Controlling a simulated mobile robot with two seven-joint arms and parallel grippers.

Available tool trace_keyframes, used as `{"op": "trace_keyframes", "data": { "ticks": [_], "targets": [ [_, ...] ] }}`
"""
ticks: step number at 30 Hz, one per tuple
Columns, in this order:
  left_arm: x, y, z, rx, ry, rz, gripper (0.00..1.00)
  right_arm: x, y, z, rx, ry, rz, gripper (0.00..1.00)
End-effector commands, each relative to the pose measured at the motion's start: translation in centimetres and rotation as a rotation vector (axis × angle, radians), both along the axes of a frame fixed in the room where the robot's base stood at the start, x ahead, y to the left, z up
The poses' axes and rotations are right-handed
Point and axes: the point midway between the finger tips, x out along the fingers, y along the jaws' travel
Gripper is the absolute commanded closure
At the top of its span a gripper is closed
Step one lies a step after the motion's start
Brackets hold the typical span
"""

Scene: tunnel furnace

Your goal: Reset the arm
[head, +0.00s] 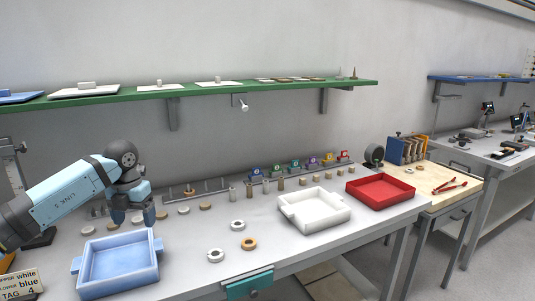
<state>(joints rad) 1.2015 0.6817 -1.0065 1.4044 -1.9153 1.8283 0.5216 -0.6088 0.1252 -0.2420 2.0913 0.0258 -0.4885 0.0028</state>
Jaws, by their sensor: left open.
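My left arm (70,194) comes in from the left, bent at a dark grey joint with the gripper hanging down. My left gripper (138,222) points down above the bench, just behind the back right part of the blue tray (120,281). It is open, and I see nothing held in it. The blue tray looks empty and stands at the front left of the bench. My right arm and gripper are not in view.
A white tray (316,222) and a red tray (382,199) stand to the right on the grey bench (190,246). Several small rings and cylinders lie between the trays and along the back. A green shelf (215,92) hangs above.

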Motion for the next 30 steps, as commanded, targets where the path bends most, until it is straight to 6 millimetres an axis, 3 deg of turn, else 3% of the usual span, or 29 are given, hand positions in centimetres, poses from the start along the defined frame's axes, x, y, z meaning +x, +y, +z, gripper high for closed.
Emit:
{"op": "trace_keyframes", "data": {
  "ticks": [1,5,10,15,18,23,26,30],
  "targets": [
    [-0.6,-2.1,-2.0,-0.067,0.012,-0.038,0.20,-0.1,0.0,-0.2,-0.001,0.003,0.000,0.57],
    [-2.1,-7.0,-5.4,-0.257,0.023,-0.112,0.20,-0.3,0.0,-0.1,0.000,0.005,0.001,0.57],
    [-5.7,-14.9,-9.5,-0.593,0.045,-0.178,0.20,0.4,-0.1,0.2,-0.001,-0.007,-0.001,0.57],
    [-11.0,-23.4,-11.5,-1.066,0.071,-0.131,0.20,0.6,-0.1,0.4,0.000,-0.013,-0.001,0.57],
    [-13.6,-26.7,-11.3,-1.344,0.081,-0.017,0.20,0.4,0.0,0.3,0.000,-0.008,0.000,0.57],
    [-16.2,-28.5,-10.7,-1.720,0.088,0.298,0.20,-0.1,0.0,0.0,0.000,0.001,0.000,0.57],
    [-17.2,-27.8,-11.3,-1.893,0.091,0.570,0.20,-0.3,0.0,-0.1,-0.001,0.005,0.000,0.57],
    [-18.5,-25.2,-13.9,-2.028,0.100,1.024,0.20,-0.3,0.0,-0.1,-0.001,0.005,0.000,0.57]
  ]
}}
